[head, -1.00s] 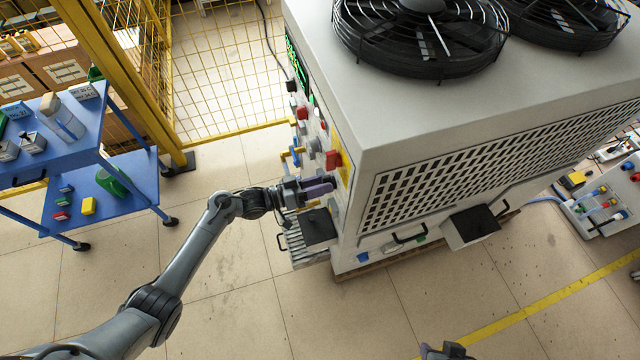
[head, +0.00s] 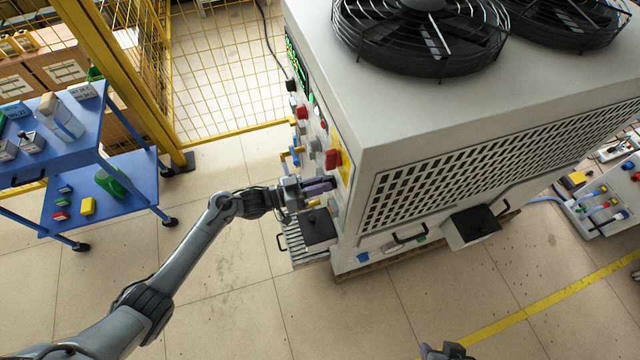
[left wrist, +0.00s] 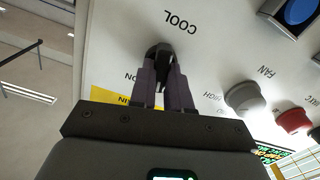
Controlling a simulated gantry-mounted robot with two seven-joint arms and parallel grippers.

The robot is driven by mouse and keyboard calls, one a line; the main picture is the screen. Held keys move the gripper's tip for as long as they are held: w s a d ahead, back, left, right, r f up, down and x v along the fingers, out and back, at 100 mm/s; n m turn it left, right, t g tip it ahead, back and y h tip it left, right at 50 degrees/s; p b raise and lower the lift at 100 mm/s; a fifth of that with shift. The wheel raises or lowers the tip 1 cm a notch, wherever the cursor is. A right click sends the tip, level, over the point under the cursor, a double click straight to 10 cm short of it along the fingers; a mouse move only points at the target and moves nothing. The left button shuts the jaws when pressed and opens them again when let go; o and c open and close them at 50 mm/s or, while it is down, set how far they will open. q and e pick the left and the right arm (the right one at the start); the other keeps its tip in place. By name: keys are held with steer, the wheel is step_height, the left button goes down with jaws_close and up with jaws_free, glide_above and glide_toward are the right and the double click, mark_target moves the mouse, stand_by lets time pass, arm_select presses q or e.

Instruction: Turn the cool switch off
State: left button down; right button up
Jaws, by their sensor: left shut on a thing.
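The cool switch (left wrist: 160,52) is a dark knob under the upside-down COOL label in the left wrist view. My left gripper (left wrist: 163,80) is shut on this knob, with its purple fingers on both sides of it. The fingers hide much of the knob, so its exact setting is hard to read; an ON mark shows beside it. In the head view my left gripper (head: 322,185) is against the left face of the large grey machine (head: 380,135). My right gripper (head: 445,352) shows only in part at the bottom edge, and its fingers are not clear.
A grey FAN knob (left wrist: 244,98), a red knob (left wrist: 293,120) and a blue button (left wrist: 300,10) sit near the cool switch. In the head view a red switch (head: 333,159) is just above my left gripper. A blue cart (head: 130,175) stands left; the floor between is clear.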

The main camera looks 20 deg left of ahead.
arm_select(q)
steer(key=shift+m, duration=0.5)
steer(key=c, duration=1.1)
jaws_free()
steer(key=v, duration=1.1)
steer(key=shift+p, duration=0.4)
